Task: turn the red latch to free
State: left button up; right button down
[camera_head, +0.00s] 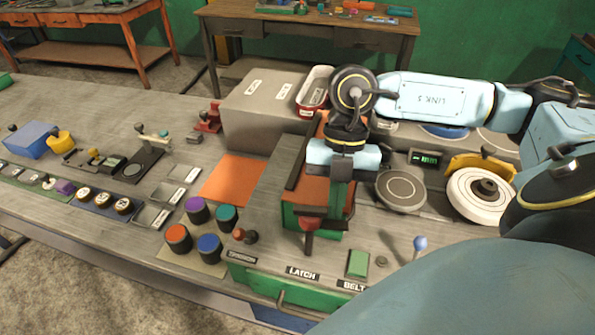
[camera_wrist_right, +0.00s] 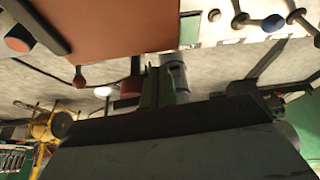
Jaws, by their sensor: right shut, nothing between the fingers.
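The red latch (camera_head: 309,242) stands on the green-fronted machine, just behind the label LATCH (camera_head: 302,272). Its upper part is partly hidden by my right gripper (camera_head: 325,208), which points down from above, shut and empty. In the wrist view a red block (camera_wrist_right: 131,86), probably the latch, shows right beside the closed fingers (camera_wrist_right: 160,86). I cannot tell whether they touch it. My left gripper is not in view.
A red-brown knob (camera_head: 248,237) stands near the TENSION label (camera_head: 242,257), left of the latch. A green button (camera_head: 358,264) and a blue-tipped lever (camera_head: 420,243) are to the right. Coloured cylinders (camera_head: 197,211) and an orange mat (camera_head: 232,181) lie left.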

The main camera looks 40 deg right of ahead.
jog(key=shift+a, duration=0.1)
dwell(0.6)
jog(key=shift+w+a, duration=0.2)
jog(key=shift+a, duration=0.45)
jog(key=w+d, duration=0.2)
jog(key=d, duration=0.1)
jog(key=shift+d, duration=0.1)
jog(key=shift+w+d+r, duration=0.45)
jog(key=shift+r, duration=0.25)
jog(key=v, duration=0.8)
jog(key=shift+s+r, duration=0.25)
jog(key=shift+r, duration=0.05)
